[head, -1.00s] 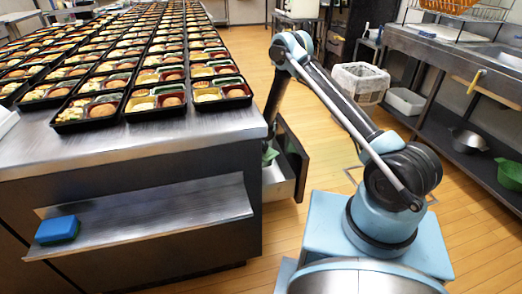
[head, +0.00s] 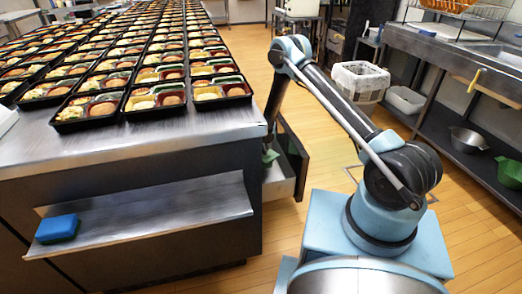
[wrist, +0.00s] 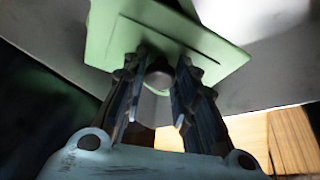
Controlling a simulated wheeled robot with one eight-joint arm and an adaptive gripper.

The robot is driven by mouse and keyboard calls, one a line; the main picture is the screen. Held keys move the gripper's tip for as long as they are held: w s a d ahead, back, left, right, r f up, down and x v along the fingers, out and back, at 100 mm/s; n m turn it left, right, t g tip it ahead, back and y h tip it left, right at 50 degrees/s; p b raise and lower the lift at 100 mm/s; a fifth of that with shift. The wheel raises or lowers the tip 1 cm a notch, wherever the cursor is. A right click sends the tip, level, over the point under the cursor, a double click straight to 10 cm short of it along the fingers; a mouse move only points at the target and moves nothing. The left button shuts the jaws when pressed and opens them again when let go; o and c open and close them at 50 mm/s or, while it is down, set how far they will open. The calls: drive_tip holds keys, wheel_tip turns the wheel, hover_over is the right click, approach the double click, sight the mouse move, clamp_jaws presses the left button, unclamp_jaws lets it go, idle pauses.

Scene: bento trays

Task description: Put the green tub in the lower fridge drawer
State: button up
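The green tub shows in the wrist view (wrist: 215,52) as a pale green, flat-sided shape straight ahead of my gripper (wrist: 160,68). My two dark fingers stand a small gap apart against the tub, with a dark round part between their tips; they look shut on it. In the head view only a small bit of green (head: 270,156) shows beside my arm, at the open drawer (head: 283,182) on the counter's right side. My arm and the counter corner hide the fingers there. I cannot tell whether the tub touches the drawer floor.
The steel counter (head: 165,135) carries many bento trays. A blue sponge (head: 57,228) lies on its low shelf. A white bin (head: 360,80) stands behind my arm. Wooden floor lies between.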

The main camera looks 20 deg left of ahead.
drive_tip(key=o, duration=0.3)
drive_tip(key=shift+r, duration=0.1)
